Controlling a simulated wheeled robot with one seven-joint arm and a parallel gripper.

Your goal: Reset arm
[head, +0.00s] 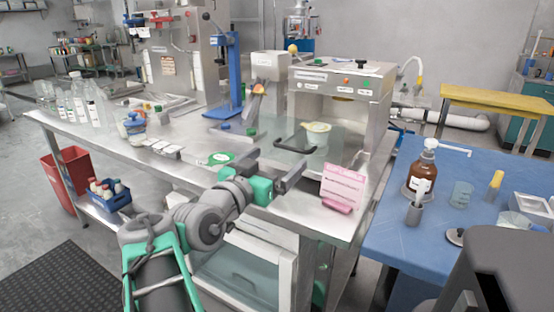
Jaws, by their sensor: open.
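My gripper (272,170) is open, its two dark grey fingers spread apart with nothing visible between them. It is above the front edge of the steel table (185,172), at the end of my grey and green arm, which reaches up from the lower left. A box-shaped machine (338,108) with a grey top stands on the table beyond the gripper. Its clear front door has a dark handle (295,144) and a pale yellow-topped container (317,134) shows there. Whether the container is inside the machine I cannot tell.
A pink sign (343,184) stands right of my gripper near the table edge. A blue press stand (226,75) is farther back. The blue table (415,233) at right holds a brown pump bottle (423,168). Several clear bottles (80,98) stand at left.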

